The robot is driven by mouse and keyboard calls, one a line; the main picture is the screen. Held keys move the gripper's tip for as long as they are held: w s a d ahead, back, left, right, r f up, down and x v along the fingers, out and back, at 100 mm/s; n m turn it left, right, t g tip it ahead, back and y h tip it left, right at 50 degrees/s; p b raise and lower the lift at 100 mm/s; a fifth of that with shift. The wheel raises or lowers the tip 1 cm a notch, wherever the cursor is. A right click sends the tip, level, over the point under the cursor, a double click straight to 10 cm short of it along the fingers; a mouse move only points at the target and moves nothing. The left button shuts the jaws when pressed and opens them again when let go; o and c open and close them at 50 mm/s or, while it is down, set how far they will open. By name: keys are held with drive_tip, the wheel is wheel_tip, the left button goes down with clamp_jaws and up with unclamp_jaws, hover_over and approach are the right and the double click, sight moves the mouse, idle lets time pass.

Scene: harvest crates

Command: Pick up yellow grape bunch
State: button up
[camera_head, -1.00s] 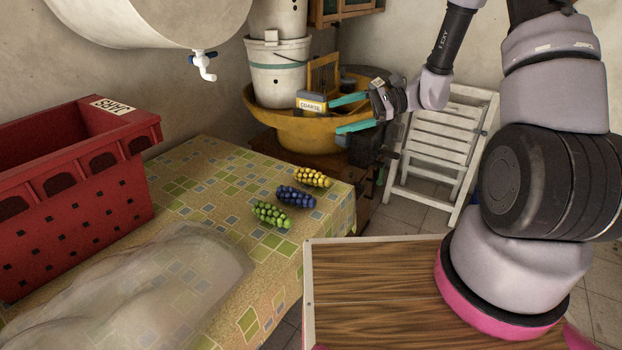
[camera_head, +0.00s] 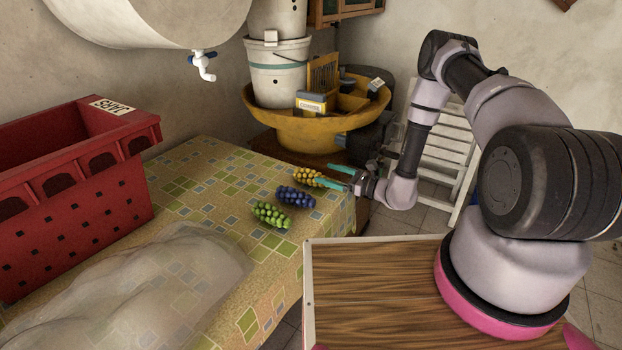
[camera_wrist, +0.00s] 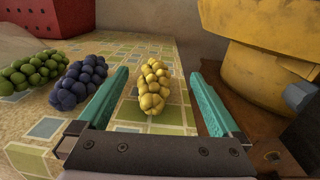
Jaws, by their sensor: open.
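The yellow grape bunch (camera_head: 308,177) lies on the patterned tablecloth near the table's right corner. It also shows in the wrist view (camera_wrist: 154,88), between and ahead of the two teal fingers. My gripper (camera_head: 327,175) is open and reaches in from the right at the bunch, with the fingers partly in front of it in the head view. In the wrist view my gripper (camera_wrist: 161,92) has a finger on each side of the bunch, with visible gaps; I cannot tell contact or exact height.
A blue grape bunch (camera_head: 296,197) and a green grape bunch (camera_head: 271,215) lie in a row to the left of the yellow one. A red crate (camera_head: 75,215) stands on the table's left. A yellow basin (camera_head: 290,130) stands behind. A translucent bag (camera_head: 150,285) lies in front.

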sight(318, 173)
drive_tip(key=x, duration=0.5)
drive_tip(key=shift+s+a+f, duration=0.15)
drive_tip(key=shift+s+f, duration=0.15)
drive_tip(key=shift+s, duration=0.05)
drive_tip(key=shift+w+a, duration=0.3)
drive_tip(key=shift+a, duration=0.2)
clamp_jaws()
